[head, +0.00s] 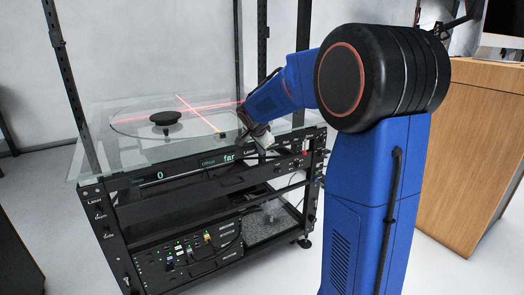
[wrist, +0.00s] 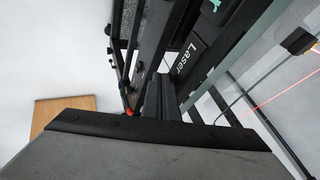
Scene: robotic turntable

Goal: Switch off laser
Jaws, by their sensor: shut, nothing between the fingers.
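Red laser lines (head: 190,104) cross on the glass top of the turntable rack, so the laser beam shows as lit. A red line (wrist: 282,90) also shows at the right of the wrist view. My gripper (head: 264,140) is at the rack's front edge, right of the "far" display. In the wrist view, the fingers (wrist: 160,92) are shut and empty, pointing at the dark front panel beside a white "Laser" label (wrist: 186,58). I cannot make out the laser switch itself; the fingers may hide it. Whether the fingertips touch the panel is unclear.
The glass top (head: 110,150) overhangs the rack close to my gripper. A black round knob (head: 166,118) stands on the glass disc. Dark upright posts (head: 66,85) rise around the rack. A wooden desk (head: 470,150) stands at the right. Cabled equipment (head: 190,250) fills the lower shelf.

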